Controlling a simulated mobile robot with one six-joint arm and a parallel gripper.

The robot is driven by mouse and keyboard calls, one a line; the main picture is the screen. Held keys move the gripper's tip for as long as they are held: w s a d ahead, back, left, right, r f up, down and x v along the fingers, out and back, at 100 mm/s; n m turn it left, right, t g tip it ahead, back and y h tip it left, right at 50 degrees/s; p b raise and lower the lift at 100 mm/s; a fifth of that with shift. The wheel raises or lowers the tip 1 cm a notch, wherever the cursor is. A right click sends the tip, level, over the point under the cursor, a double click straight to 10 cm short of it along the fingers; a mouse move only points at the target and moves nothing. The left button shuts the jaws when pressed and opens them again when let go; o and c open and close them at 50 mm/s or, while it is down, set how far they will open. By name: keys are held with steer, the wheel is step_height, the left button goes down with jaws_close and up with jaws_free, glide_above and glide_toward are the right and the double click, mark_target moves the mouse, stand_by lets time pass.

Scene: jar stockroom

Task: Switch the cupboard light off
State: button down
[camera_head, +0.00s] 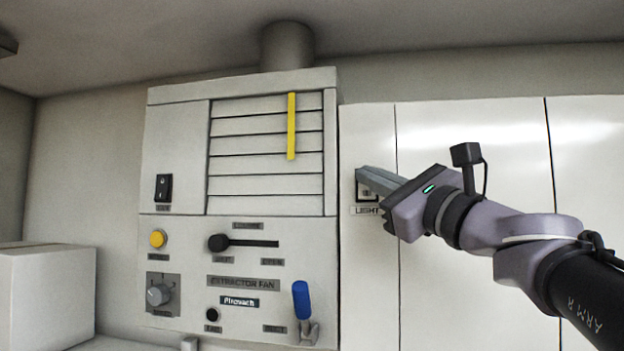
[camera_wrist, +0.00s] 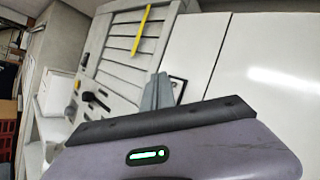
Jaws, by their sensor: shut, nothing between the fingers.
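The light switch (camera_head: 367,195) is on the white panel just right of the extractor fan unit, above a label reading LIGHT (camera_head: 366,210). My gripper (camera_head: 362,174) is shut and empty, with its fingertips in front of the upper part of the switch. The fingers hide much of the switch, so I cannot tell its rocker position or whether the fingertips touch it. In the wrist view, the shut fingers (camera_wrist: 158,90) point at the panel, and the dark edge of the switch frame (camera_wrist: 178,88) shows beside them.
The extractor fan unit (camera_head: 176,226) carries a black rocker switch (camera_head: 163,188), a yellow button (camera_head: 158,238), a slider knob (camera_head: 218,243), a grey dial (camera_head: 159,293) and a blue lever (camera_head: 301,300). A yellow strip (camera_head: 292,126) hangs over its slats. A white box (camera_head: 48,297) stands at left.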

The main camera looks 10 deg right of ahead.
steer(key=shift+s+a+f+b, duration=0.1)
steer(key=shift+s+a+b, duration=0.2)
steer(key=shift+s, duration=0.5)
steer(key=shift+s+a+f+b, duration=0.2)
steer(key=shift+s+b, duration=0.2)
steer(key=shift+s, duration=0.35)
steer(key=shift+s+a+f+b, duration=0.1)
steer(key=shift+s+a+b, duration=0.2)
steer(key=shift+s, duration=0.5)
steer(key=shift+w, duration=0.1)
